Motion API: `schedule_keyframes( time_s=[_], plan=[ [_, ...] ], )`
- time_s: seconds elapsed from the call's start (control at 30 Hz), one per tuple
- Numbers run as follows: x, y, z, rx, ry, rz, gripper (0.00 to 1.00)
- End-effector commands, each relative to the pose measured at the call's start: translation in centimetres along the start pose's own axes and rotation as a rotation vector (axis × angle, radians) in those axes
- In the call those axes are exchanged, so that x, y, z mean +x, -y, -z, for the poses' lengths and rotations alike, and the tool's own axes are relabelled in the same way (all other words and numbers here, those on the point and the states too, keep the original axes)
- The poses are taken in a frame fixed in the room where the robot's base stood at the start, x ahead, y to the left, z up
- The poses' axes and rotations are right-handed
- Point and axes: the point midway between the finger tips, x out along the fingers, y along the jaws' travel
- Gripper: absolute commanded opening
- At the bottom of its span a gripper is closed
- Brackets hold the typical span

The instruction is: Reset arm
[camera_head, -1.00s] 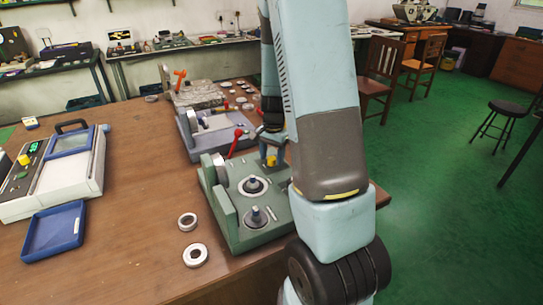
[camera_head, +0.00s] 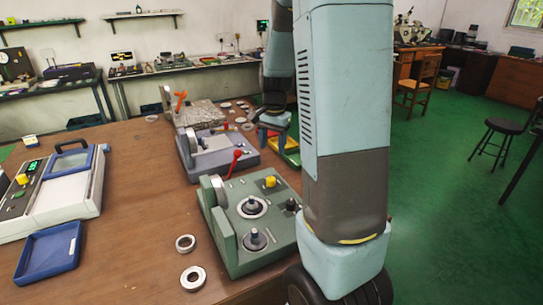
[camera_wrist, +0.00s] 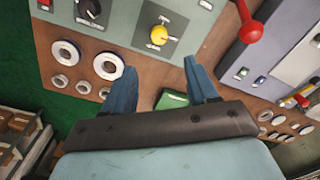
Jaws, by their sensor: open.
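My arm (camera_head: 345,110) stands tall on the right of the head view and partly covers the bench. My gripper (camera_wrist: 162,88) is open and empty in the wrist view, its two blue fingers spread apart above the wooden bench. In the head view its end (camera_head: 272,132) is behind the green fixture (camera_head: 228,248), near the bench's right edge, apart from the fixture. The fixture carries a yellow knob, which also shows in the wrist view (camera_wrist: 159,35), and a red lever (camera_head: 235,160) stands behind it.
Two metal rings (camera_head: 193,278) (camera_head: 185,243) lie left of the fixture. A blue tray (camera_head: 48,255) and a white device (camera_head: 70,185) are at the left. A grey-blue fixture (camera_head: 225,158) stands farther back. The bench middle is clear.

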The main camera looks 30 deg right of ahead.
Motion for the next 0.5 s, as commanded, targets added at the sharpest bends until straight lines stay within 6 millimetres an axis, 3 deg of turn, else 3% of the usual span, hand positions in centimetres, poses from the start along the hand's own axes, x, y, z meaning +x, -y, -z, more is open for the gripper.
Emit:
schedule_keyframes(
  time_s=[0.17, 0.5],
  plan=[
    [-0.94, -0.03, -0.03, 0.000, 0.001, -0.001, 0.58],
    [-1.01, -0.03, -0.02, 0.001, 0.001, -0.001, 0.58]
  ],
)
